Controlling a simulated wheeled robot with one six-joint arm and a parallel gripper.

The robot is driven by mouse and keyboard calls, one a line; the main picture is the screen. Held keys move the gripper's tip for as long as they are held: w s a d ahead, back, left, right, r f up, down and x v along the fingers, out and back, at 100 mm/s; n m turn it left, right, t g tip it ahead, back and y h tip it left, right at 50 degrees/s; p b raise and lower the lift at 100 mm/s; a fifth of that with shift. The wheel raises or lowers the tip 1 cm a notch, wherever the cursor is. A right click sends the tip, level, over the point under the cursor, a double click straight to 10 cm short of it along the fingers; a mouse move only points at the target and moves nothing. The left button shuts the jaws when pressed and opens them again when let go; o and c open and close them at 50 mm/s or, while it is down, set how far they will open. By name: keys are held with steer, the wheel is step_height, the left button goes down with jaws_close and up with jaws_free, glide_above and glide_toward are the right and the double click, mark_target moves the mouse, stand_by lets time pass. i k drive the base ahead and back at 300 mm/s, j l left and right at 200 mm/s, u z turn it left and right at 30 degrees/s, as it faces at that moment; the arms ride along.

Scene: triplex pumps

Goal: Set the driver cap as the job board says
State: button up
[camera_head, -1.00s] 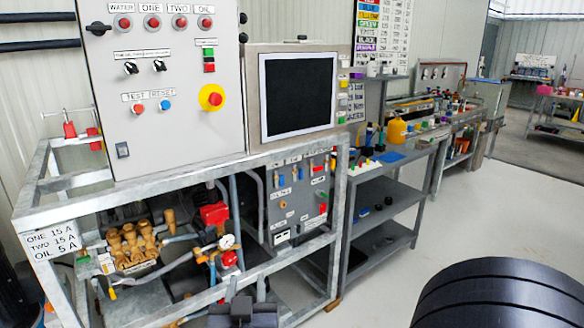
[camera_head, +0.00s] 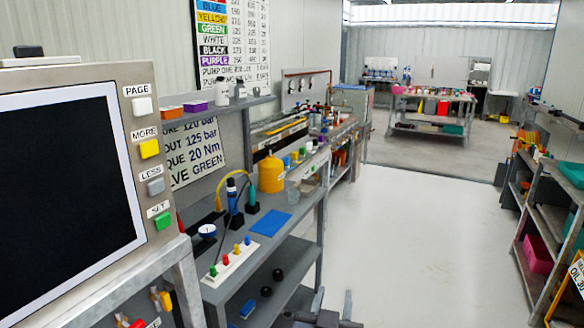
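A white sign (camera_head: 207,158), which looks like the job board, stands behind the grey bench. Its left part is hidden by the screen cabinet; I read "120 bar", "125 bar", "20 Nm" and "GREEN". A white strip (camera_head: 232,262) on the bench holds small red, green, yellow and blue pegs or caps. A dark upright tool with a blue top (camera_head: 232,195) stands behind it. I cannot tell which piece is the driver cap. My gripper (camera_head: 333,303) is at the bottom edge, low over the floor, apart from the bench. Its fingers look spread, with nothing between them.
The screen cabinet (camera_head: 95,180) with PAGE, MORE, LESS and SET buttons fills the near left. A yellow bottle (camera_head: 271,174) and a blue mat (camera_head: 270,223) are on the bench. A colour chart (camera_head: 232,45) hangs behind. Shelving (camera_head: 535,215) is at right; the middle floor is clear.

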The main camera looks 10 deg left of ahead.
mark_target(231, 181)
steer(key=i+l, duration=0.1)
steer(key=i, duration=0.5)
steer(key=i+l+u, duration=0.1)
steer(key=i, duration=0.5)
steer(key=i+j+u, duration=0.15)
steer(key=u, duration=0.25)
steer(key=i+u, duration=0.8)
steer(key=k, duration=0.1)
